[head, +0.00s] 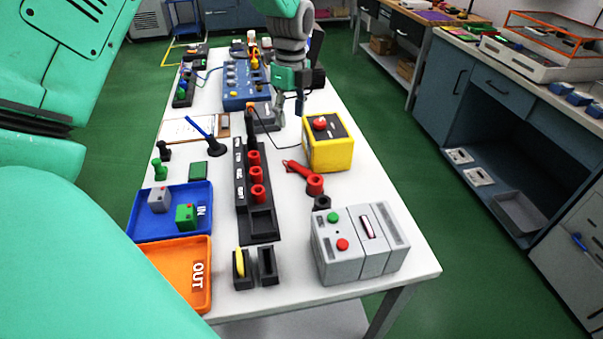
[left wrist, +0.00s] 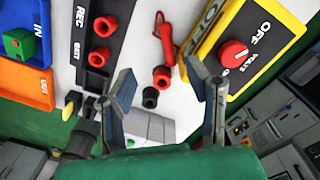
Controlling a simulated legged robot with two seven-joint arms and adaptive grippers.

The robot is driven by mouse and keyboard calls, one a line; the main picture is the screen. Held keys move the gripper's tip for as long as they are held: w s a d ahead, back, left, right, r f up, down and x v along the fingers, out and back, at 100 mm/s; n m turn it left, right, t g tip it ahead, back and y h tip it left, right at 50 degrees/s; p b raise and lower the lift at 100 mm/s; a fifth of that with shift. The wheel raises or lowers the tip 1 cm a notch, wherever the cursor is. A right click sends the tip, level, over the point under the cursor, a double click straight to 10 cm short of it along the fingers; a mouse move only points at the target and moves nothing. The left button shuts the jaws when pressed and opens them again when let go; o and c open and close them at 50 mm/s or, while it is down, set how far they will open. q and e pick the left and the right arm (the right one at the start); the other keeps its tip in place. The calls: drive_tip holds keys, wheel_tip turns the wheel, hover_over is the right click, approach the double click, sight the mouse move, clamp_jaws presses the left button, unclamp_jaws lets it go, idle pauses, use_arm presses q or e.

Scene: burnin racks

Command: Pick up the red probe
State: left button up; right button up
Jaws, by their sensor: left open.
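The red probe (head: 297,168) lies on the white table beside the yellow box, with a thin dark cable near it. It also shows in the left wrist view (left wrist: 166,42). A red hollow cylinder (head: 315,185) stands right at its end; I cannot tell whether they touch. My left gripper (head: 290,108) is open and empty, above the table behind the probe in the head view. In the left wrist view its two fingers (left wrist: 167,90) are spread wide, with the red cylinder (left wrist: 161,77) and a black ring (left wrist: 150,97) seen between them. My right gripper is not in view.
The yellow box (head: 328,150) with a red knob stands right of the probe. A black rack (head: 240,190) with several red cylinders is left of it. A grey box (head: 345,255) with buttons is in front. Blue (head: 150,228) and orange (head: 185,255) trays lie at the left.

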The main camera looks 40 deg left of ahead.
use_arm(q)
drive_tip(key=f, duration=0.1)
drive_tip(key=b, duration=0.1)
hover_over(292, 161)
drive_tip(key=a, duration=0.2)
wheel_tip(292, 161, down, 9)
drive_tip(key=shift+s+d+r, duration=0.1)
drive_tip(key=shift+d+r, duration=0.05)
drive_tip(key=shift+d+f, duration=0.1)
drive_tip(key=shift+f, duration=0.2)
drive_tip(key=shift+d+f, duration=0.35)
drive_tip(key=shift+d, duration=0.2)
drive_tip(key=f, duration=0.3)
drive_tip(key=shift+w+d+f, duration=0.2)
drive_tip(key=shift+d+f, duration=0.05)
drive_tip(key=shift+d, duration=0.05)
drive_tip(key=shift+a+f, duration=0.2)
drive_tip(key=shift+f, duration=0.15)
drive_tip(key=shift+s+a+f, duration=0.1)
drive_tip(key=shift+s+a, duration=0.1)
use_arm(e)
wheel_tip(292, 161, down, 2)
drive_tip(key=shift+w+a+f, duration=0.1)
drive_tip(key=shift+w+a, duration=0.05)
